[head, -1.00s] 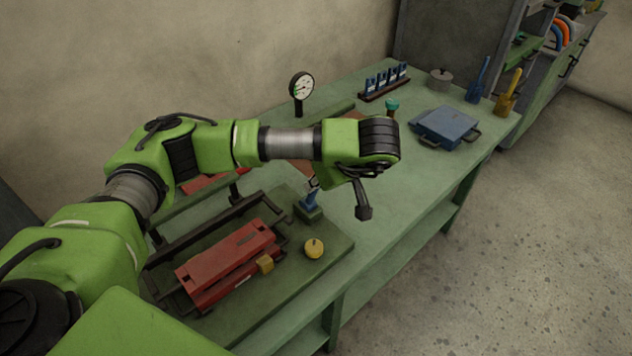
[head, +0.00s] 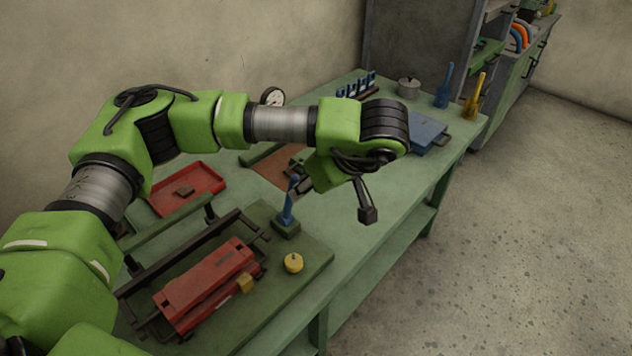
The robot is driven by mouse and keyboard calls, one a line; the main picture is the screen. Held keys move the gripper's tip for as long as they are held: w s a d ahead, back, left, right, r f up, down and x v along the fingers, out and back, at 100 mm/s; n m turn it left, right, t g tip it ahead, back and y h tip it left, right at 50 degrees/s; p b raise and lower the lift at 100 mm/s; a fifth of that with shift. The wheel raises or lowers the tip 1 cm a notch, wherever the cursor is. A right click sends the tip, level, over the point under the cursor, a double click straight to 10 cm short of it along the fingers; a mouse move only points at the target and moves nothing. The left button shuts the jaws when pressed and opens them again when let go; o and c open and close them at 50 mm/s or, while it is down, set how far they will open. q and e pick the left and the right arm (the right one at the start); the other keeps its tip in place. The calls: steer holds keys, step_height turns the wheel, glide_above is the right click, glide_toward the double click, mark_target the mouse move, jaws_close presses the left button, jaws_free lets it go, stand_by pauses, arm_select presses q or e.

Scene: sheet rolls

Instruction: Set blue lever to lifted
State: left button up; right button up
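A blue lever (head: 289,203) stands nearly upright on a small green block (head: 286,229) at the corner of the dark green board on the bench. It leans slightly right. My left arm reaches across the bench from the left. Its gripper (head: 334,200) hangs to the right of the lever, pointing down, with no visible contact. One dark finger shows clearly at the right. The other seems to be spread out on the left, partly hidden by the wrist. The gripper looks open and empty. My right gripper is not in view.
The board (head: 262,305) carries a red block (head: 205,287) in a dark frame and a yellow knob (head: 293,263). A red tray (head: 187,188) lies behind. A gauge (head: 272,97), a blue box (head: 428,133), and blue (head: 444,86) and yellow (head: 474,97) upright handles stand farther off. Floor is clear at right.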

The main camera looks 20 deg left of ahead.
arm_select(q)
steer(key=v, duration=0.3)
steer(key=shift+s+d+r, duration=0.1)
steer(key=shift+d+r, duration=0.1)
